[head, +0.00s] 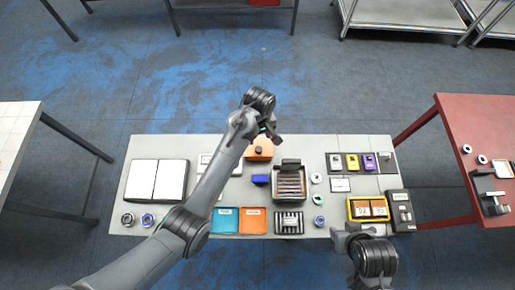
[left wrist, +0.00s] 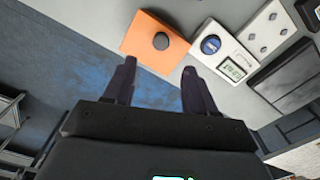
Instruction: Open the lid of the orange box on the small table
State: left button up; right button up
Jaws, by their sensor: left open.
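The orange box (head: 260,153) stands at the far edge of the small table (head: 145,146), partly hidden by my left arm in the head view. In the left wrist view the orange box (left wrist: 152,48) has a round black knob (left wrist: 161,41) on its top, and its lid looks shut. My left gripper (head: 271,135) is above the table's far edge, close to the box. In the left wrist view its fingers (left wrist: 158,88) are apart, with nothing between them, and the box lies just beyond them. My right gripper (head: 357,236) is at the table's near right edge; its fingers are unclear.
A dark rack (head: 290,183), blue tray (head: 224,219), orange tray (head: 253,220) and yellow-rimmed tray (head: 368,208) crowd the table. A white two-part panel (head: 157,180) is at left. Floor beyond the far edge is clear.

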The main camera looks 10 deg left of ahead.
aim_at(259, 149)
pick_arm(q)
notch_tip(259, 149, down, 10)
jog(key=shift+s, duration=0.1)
dwell(0.4)
grip_shut()
dwell(0.3)
